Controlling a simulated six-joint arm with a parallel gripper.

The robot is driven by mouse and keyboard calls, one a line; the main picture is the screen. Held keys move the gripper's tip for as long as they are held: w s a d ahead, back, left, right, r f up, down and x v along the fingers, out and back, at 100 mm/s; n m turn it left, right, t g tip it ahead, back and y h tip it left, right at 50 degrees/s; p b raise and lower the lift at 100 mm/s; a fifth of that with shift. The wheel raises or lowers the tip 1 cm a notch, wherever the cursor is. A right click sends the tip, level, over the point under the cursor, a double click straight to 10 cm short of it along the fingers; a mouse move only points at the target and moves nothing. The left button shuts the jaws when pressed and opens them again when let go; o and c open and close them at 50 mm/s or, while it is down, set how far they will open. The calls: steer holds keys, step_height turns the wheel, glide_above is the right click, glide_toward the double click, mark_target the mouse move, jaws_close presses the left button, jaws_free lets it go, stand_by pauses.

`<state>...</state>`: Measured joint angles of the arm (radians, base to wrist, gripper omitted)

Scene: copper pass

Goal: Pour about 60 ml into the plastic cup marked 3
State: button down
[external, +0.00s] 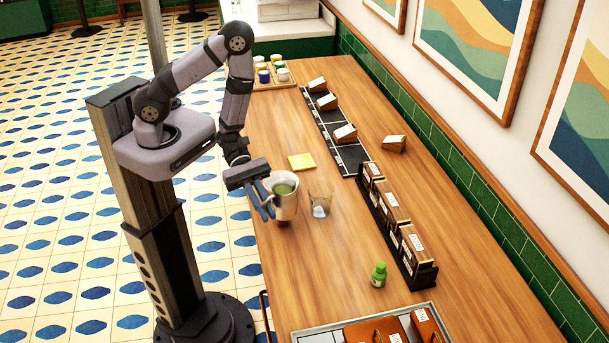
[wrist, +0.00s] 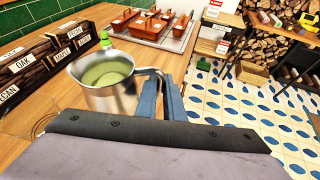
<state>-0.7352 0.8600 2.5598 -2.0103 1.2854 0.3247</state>
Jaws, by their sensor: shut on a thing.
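My gripper (external: 262,199) is shut on the handle of a metal pitcher (external: 286,205). The pitcher holds green liquid, which also shows in the wrist view (wrist: 107,70). It looks close to upright, at the left edge of the wooden counter; I cannot tell whether it touches the counter. A clear plastic cup (external: 321,203) stands on the counter just right of the pitcher, with a pale label low on its side. The number on the label is too small to read.
A yellow note (external: 302,161) lies behind the cup. A green bottle (external: 378,274) stands toward the front. Counter between cup and rack is clear.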

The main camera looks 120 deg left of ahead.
mark_target(288, 184)
steer(key=shift+r, duration=0.1)
steer(key=b, duration=0.2)
steer(key=a+r+n+b, duration=0.1)
steer(key=b, duration=0.1)
steer(key=shift+w+a+r+h, duration=0.1)
steer(key=shift+w+h, duration=0.15)
steer(key=shift+h, duration=0.15)
steer(key=n+b, duration=0.1)
steer(key=b, duration=0.2)
steer(key=shift+w+a+r+h, duration=0.1)
steer(key=shift+a+h, duration=0.2)
steer(key=shift+a, duration=0.1)
steer(key=a+r+n+p, duration=0.1)
steer(key=p, duration=0.1)
steer(key=a+r+n+h+p, duration=0.1)
steer(key=r, duration=0.1)
steer(key=shift+w+a+p, duration=0.15)
steer(key=shift+w+p, duration=0.2)
steer(key=shift+p, duration=0.05)
steer(key=shift+a+f+n+h, duration=0.25)
steer(key=shift+a+n+h, duration=0.05)
steer(key=shift+w+a+n+h+b, duration=0.3)
steer(key=shift+a+n+h+b, duration=0.15)
steer(key=shift+a, duration=0.25)
steer(key=shift+w+a+n+t+h, duration=0.15)
steer(key=shift+a+n+t+h, duration=0.25)
steer(key=shift+n, duration=0.45)
steer(key=shift+a+r+n+b, duration=0.1)
steer(key=shift+a+n+b, duration=0.15)
steer(key=shift+n+b, duration=0.2)
